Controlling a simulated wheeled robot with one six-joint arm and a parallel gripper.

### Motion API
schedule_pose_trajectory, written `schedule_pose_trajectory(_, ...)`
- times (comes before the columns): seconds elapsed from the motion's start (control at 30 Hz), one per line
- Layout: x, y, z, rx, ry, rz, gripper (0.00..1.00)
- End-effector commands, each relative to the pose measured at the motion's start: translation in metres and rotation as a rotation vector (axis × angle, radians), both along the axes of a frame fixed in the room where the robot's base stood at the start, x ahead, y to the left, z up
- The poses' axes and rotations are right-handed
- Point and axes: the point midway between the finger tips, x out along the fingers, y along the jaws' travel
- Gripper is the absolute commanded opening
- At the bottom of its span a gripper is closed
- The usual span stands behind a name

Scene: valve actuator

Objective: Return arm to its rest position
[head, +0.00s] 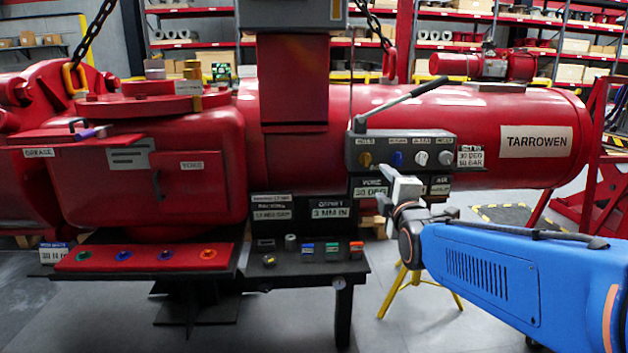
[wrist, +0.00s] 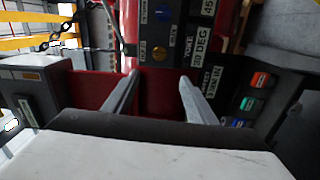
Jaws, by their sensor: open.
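My gripper (head: 380,188) is at the end of my blue arm, which reaches in from the lower right in the head view. It is in front of the grey control panel (head: 351,150) of the red valve actuator (head: 330,130). In the wrist view my gripper (wrist: 159,78) has its two fingers apart with nothing between them. A gold knob (wrist: 160,53) and a blue knob (wrist: 162,13) show beyond the fingertips there. The fingers look apart from the panel, though the exact gap is hard to tell.
A grey lever (head: 405,103) juts up above the panel. A red tray (head: 75,262) with coloured rings and a dark shelf (head: 300,275) with small coloured blocks stand below. A yellow stand (head: 398,290) is under my arm. Open floor (head: 440,325) lies at the lower right.

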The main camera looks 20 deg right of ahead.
Motion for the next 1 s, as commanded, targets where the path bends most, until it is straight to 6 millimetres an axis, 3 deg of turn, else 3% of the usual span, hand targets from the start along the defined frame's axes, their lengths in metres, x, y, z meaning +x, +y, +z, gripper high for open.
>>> schedule_pose_trajectory(0.23,-0.003,0.008,-0.011,0.088,0.035,0.011,0.52)
schedule_pose_trajectory(0.47,-0.030,0.045,-0.065,0.487,0.210,0.004,0.52)
schedule_pose_trajectory(0.67,-0.076,0.079,-0.115,0.853,0.394,-0.104,0.52)
schedule_pose_trajectory(0.8,-0.119,0.101,-0.145,1.076,0.517,-0.239,0.52)
schedule_pose_trajectory(1.0,-0.183,0.122,-0.174,1.306,0.650,-0.473,0.52)
